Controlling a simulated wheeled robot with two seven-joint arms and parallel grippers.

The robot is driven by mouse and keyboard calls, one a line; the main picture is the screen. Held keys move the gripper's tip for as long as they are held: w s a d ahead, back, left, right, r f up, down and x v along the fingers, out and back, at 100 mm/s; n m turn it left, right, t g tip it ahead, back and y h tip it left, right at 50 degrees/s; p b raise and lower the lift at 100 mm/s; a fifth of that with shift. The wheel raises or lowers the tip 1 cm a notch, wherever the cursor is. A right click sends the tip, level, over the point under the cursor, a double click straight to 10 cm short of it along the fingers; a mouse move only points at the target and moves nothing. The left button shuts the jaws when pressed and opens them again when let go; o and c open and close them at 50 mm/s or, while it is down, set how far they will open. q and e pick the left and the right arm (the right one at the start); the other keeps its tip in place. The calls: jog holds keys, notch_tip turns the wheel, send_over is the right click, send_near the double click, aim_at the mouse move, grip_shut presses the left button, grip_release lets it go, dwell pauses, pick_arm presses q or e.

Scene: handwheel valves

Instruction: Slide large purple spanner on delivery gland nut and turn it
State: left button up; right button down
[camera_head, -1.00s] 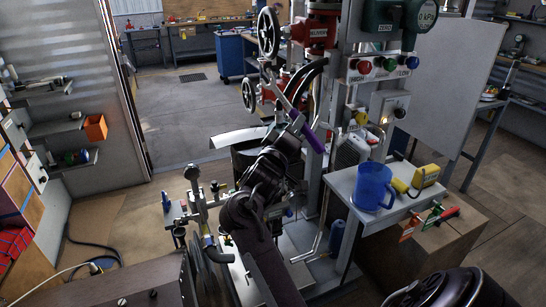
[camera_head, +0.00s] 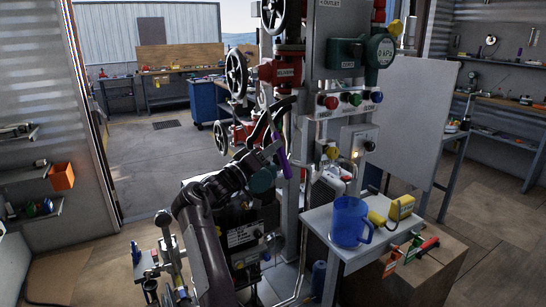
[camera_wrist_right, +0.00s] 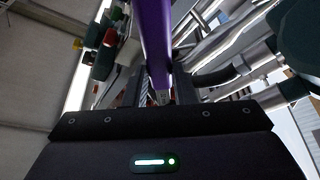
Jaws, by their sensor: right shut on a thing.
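My right gripper (camera_head: 268,150) is shut on the purple spanner (camera_head: 286,158), held steeply beside the rig's post. In the right wrist view the spanner's purple handle (camera_wrist_right: 155,40) runs up from between my fingers (camera_wrist_right: 162,92). Its upper end is hard to make out against dark hoses and pipes. The red delivery valve (camera_head: 285,70) is above my gripper, with a dark handwheel (camera_head: 236,73) to its left. I cannot make out the gland nut clearly, nor any contact between it and the spanner. My left gripper is out of view.
A panel with red, green and blue buttons (camera_head: 353,100) is right of the spanner. A blue mug (camera_head: 349,222) and a yellow device (camera_head: 401,207) stand on a side table. Another handwheel (camera_head: 221,137) is left of my gripper. Open floor lies at left.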

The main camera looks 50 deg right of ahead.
aim_at(268, 117)
jog(key=shift+w+d+r, duration=0.15)
jog(key=shift+w+r, duration=0.3)
jog(key=shift+r, duration=0.15)
jog(key=shift+w+d+r, duration=0.15)
jog(key=shift+w+r, duration=0.25)
jog(key=shift+r, duration=0.2)
jog(key=shift+a, duration=0.1)
jog(key=shift+r, duration=0.1)
jog(key=shift+w+d+r+p, duration=0.15)
jog(key=shift+w+d+r, duration=0.1)
jog(key=shift+w+r, duration=0.65)
jog(key=shift+w+d+r+p, duration=0.15)
jog(key=shift+w+d+r, duration=0.1)
jog(key=shift+w+r, duration=0.6)
jog(key=s+r+n+p, duration=0.1)
jog(key=p, duration=0.3)
jog(key=s+r+n+t+p, duration=0.1)
jog(key=p, duration=0.3)
jog(key=shift+s+a+r+n+y+p, duration=0.1)
jog(key=shift+s+a+n+y+p, duration=0.05)
jog(key=shift+a+n+y+p, duration=0.2)
dwell(1.4)
